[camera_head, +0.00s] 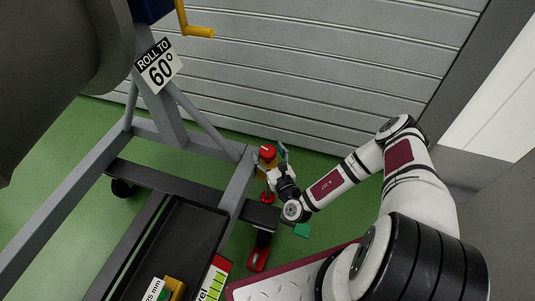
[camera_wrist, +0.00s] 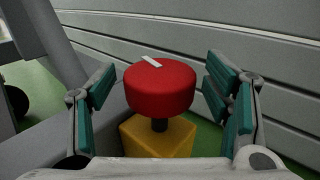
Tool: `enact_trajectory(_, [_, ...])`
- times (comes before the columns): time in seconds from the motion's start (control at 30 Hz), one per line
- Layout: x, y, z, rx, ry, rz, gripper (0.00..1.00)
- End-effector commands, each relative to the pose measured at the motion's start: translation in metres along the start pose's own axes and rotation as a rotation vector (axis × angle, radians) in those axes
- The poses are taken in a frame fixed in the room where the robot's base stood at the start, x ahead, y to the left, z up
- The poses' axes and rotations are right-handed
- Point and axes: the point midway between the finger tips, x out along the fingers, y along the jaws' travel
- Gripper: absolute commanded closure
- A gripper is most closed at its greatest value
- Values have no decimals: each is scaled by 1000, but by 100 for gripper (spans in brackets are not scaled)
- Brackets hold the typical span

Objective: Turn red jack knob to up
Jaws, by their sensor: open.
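The red jack knob (camera_wrist: 160,88) is a round red cap with a short white mark on top, on a dark stem above a yellow block (camera_wrist: 158,138). The white mark points toward the upper left in the wrist view. In the head view the knob (camera_head: 267,150) stands by the corner of the grey stand.
The grey stand (camera_head: 205,195) carries a "ROLL TO 60°" sign (camera_head: 158,66) and a yellow crank handle (camera_head: 198,31). A dark tray (camera_head: 178,240) with a yellow item (camera_head: 175,287) lies at the lower middle. A ribbed grey wall (camera_head: 300,75) rises behind the knob.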

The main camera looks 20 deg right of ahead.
Motion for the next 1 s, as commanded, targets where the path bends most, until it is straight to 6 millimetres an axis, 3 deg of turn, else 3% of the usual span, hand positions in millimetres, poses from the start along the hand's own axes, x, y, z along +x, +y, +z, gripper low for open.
enact_trajectory(0.43, [10,0,0,0,0,0,29])
enact_trajectory(0.6, [10,0,0,0,0,0,68])
enact_trajectory(0.67, [10,0,0,0,0,0,78])
enact_trajectory(1.0, [11,-1,1,-3,0,33,78])
